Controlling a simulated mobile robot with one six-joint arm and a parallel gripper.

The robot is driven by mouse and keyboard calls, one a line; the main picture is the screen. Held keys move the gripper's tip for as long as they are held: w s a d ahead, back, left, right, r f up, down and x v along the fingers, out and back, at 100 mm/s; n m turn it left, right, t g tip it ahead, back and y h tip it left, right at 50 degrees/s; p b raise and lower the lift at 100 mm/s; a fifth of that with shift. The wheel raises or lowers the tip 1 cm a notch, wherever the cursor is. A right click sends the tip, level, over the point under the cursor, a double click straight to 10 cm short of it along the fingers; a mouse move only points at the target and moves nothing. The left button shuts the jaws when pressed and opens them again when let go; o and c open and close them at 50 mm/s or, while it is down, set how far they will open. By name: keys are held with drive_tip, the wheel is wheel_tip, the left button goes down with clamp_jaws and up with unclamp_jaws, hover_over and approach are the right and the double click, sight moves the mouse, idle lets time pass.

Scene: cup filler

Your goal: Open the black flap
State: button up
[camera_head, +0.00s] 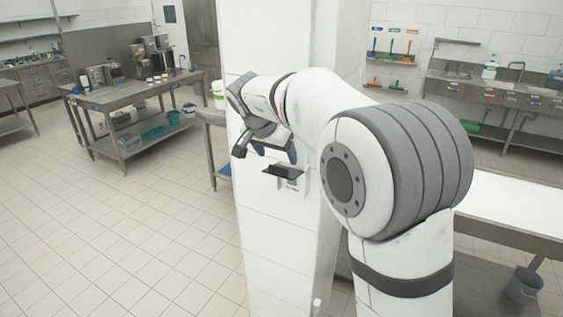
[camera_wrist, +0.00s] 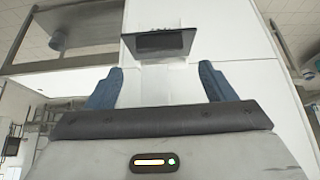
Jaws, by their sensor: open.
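The black flap (camera_head: 284,173) is on the front of a white tiled column, below my gripper in the head view. It juts out from a small light-coloured fitting on the column. In the wrist view the flap (camera_wrist: 160,42) is a dark panel, ahead of my gripper and roughly centred between its fingers. My gripper (camera_head: 268,155) is open, with its blue-tipped fingers (camera_wrist: 160,86) spread apart and nothing between them. The fingers look apart from the flap. My arm hides part of the column in the head view.
The white column (camera_head: 280,240) stands in front of me. A metal table (camera_head: 135,95) with cups and containers is at the left. A sink counter (camera_head: 500,92) runs along the back right. A grey bucket (camera_head: 523,285) is at the lower right. The tiled floor at left is clear.

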drive_tip(key=shift+v, duration=1.75)
drive_tip(key=w+d+r+t+b, duration=0.2)
drive_tip(key=d+r+t+b, duration=0.1)
drive_tip(key=d+r+t, duration=0.6)
drive_tip(key=s+a+f+n+g+y+b, duration=0.25)
drive_tip(key=s+f+n+y, duration=0.45)
drive_tip(key=s+f, duration=0.7)
drive_tip(key=s+d+f+g+h, duration=0.1)
drive_tip(key=s+d+f+g, duration=0.1)
drive_tip(key=s, duration=0.4)
drive_tip(key=s+d+f+g+h+b, duration=0.1)
drive_tip(key=s+d+f+g, duration=0.2)
drive_tip(key=s+f, duration=0.4)
drive_tip(key=s+d+f+m+g+h+b, duration=0.1)
drive_tip(key=s+d+f+g+h, duration=0.1)
drive_tip(key=s+d+f, duration=0.3)
drive_tip(key=shift+s+f+g, duration=0.2)
drive_tip(key=shift+s+g, duration=0.45)
drive_tip(key=shift+s, duration=0.2)
